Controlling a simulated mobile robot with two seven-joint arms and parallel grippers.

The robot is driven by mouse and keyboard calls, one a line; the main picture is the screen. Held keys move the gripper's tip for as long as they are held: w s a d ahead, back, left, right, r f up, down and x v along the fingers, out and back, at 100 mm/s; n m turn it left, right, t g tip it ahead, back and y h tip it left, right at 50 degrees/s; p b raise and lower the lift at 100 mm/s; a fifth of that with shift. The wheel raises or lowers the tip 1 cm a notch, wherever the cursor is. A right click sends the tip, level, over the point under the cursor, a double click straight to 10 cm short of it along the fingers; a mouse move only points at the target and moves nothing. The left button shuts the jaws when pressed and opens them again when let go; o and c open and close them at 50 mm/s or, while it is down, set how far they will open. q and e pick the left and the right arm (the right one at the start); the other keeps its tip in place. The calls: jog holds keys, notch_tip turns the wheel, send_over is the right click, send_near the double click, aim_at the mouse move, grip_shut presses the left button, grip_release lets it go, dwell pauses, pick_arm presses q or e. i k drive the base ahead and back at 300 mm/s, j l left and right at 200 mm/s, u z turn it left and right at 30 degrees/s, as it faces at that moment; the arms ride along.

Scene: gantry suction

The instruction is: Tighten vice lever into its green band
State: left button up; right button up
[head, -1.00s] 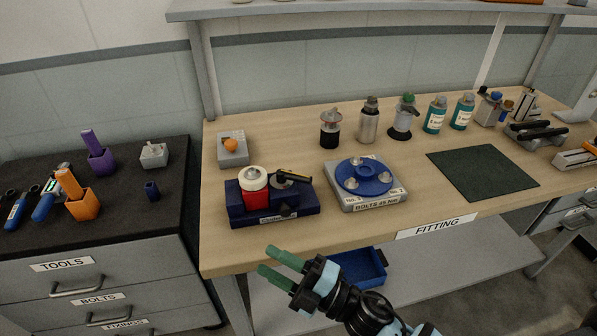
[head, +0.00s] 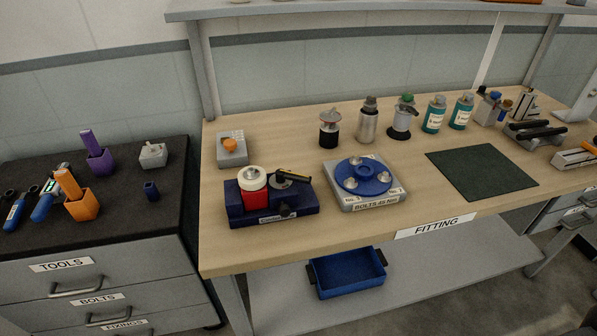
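A dark blue fixture with a front label (head: 236,213) stands near the front left of the bench and looks like the vice. It holds a red cylinder with a white top (head: 252,188). A black lever with a yellow mark (head: 293,176) reaches from a round grey hub to the right across its top. Neither of my grippers is in view, and nothing touches the fixture.
A bolt plate with a blue disc (head: 362,178) stands right of the fixture. A grey box with an orange knob (head: 230,147) is behind it. Bottles and a dark green mat (head: 481,172) are farther right. A blue bin (head: 349,273) is on the lower shelf. The bench's front edge is clear.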

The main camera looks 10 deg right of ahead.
aim_at(281, 175)
jog(key=j+z, duration=0.1)
jog(key=z, duration=1.5)
jog(key=k+j, duration=0.35)
